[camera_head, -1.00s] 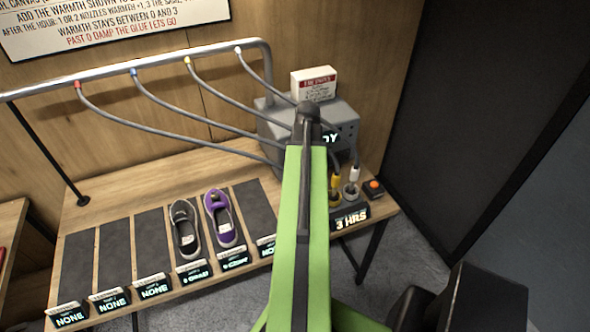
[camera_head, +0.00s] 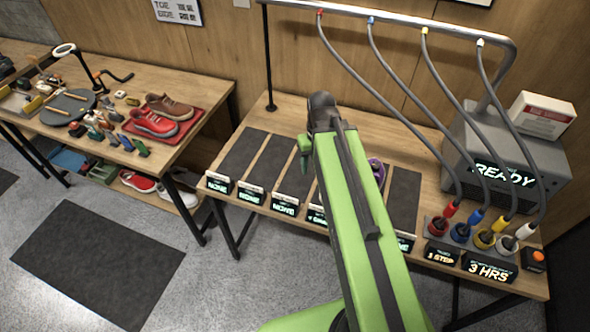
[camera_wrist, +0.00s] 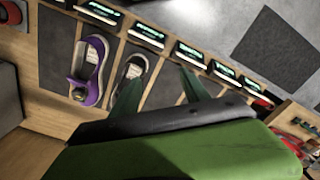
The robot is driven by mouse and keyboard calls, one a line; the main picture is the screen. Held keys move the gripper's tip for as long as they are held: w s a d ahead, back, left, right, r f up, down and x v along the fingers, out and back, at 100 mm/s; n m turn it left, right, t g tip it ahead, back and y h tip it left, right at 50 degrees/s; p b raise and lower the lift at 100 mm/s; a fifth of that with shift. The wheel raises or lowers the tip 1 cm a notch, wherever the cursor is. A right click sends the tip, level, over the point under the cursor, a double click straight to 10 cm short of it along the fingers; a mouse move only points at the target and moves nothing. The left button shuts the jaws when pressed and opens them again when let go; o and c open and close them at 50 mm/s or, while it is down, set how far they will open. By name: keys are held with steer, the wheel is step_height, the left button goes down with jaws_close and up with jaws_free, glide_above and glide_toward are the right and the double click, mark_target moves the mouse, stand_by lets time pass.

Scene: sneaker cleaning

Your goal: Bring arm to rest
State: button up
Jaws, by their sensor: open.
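My green arm reaches across the drying bench in the head view, with my gripper (camera_head: 304,150) above the bench's slots. In the wrist view my gripper (camera_wrist: 160,90) shows two green fingers spread apart with nothing between them. A purple shoe (camera_wrist: 90,75) and a dark grey shoe (camera_wrist: 130,78) lie side by side on bench slots, beyond the fingers and apart from them. In the head view the purple shoe (camera_head: 378,172) is mostly hidden behind my arm, and the grey shoe is hidden.
A grey machine (camera_head: 500,155) reading READY stands at the right, with hoses from an overhead rail (camera_head: 400,22). A second table (camera_head: 185,105) at the left holds a red tray (camera_head: 190,122) with shoes, a lamp and bottles. Floor is clear around a dark mat (camera_head: 95,258).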

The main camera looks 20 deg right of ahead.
steer(key=a, duration=0.7)
steer(key=shift+s+a, duration=0.2)
steer(key=shift+a, duration=0.2)
steer(key=shift+f, duration=0.15)
step_height(320, 180, down, 14)
steer(key=b, duration=1.4)
steer(key=shift+d, duration=0.1)
